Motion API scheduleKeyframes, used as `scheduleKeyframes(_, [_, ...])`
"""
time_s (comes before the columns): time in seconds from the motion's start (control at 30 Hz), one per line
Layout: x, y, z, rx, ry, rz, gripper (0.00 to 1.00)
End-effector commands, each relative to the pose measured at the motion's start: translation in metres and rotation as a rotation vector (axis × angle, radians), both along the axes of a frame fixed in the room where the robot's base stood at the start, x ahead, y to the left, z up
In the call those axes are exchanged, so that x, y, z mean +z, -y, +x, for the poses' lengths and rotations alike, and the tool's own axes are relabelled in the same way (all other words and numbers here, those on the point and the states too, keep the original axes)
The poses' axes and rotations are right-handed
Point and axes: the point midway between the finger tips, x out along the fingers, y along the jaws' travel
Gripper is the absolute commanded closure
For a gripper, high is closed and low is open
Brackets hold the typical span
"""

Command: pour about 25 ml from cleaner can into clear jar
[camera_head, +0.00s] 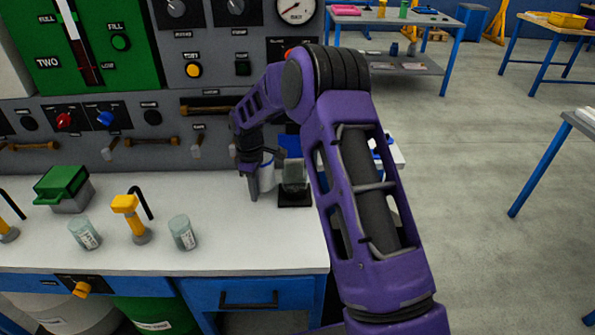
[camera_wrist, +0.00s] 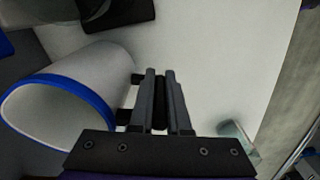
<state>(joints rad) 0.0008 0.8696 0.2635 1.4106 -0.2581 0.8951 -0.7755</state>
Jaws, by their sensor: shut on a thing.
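The cleaner can (camera_wrist: 105,75) is white with a blue rim, and it fills the left of the wrist view. My gripper (camera_wrist: 160,75) is shut on its dark handle, beside the can's wall. In the head view my gripper (camera_head: 254,190) is low over the counter, and only a pale strip of the can (camera_head: 267,178) shows to its right. A clear jar (camera_head: 294,174) stands upright on a black pad (camera_head: 295,200), just right of the can. I cannot tell the can's exact tilt or what is inside it.
Two labelled glass beakers (camera_head: 84,235) (camera_head: 182,232) and a yellow-headed tap (camera_head: 127,207) stand at the front of the white counter (camera_head: 230,245). A green-topped box (camera_head: 62,188) is at left. The control panel (camera_head: 215,115) rises behind. Counter space between the beakers and my gripper is clear.

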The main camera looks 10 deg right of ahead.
Motion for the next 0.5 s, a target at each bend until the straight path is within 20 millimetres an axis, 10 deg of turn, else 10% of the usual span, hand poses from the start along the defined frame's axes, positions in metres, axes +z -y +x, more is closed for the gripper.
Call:
scheduleKeyframes(0.27, [0.029,0.002,0.000,0.001,0.015,0.023,1.00])
scheduleKeyframes(0.5, [0.118,0.007,-0.001,-0.002,0.060,0.105,1.00])
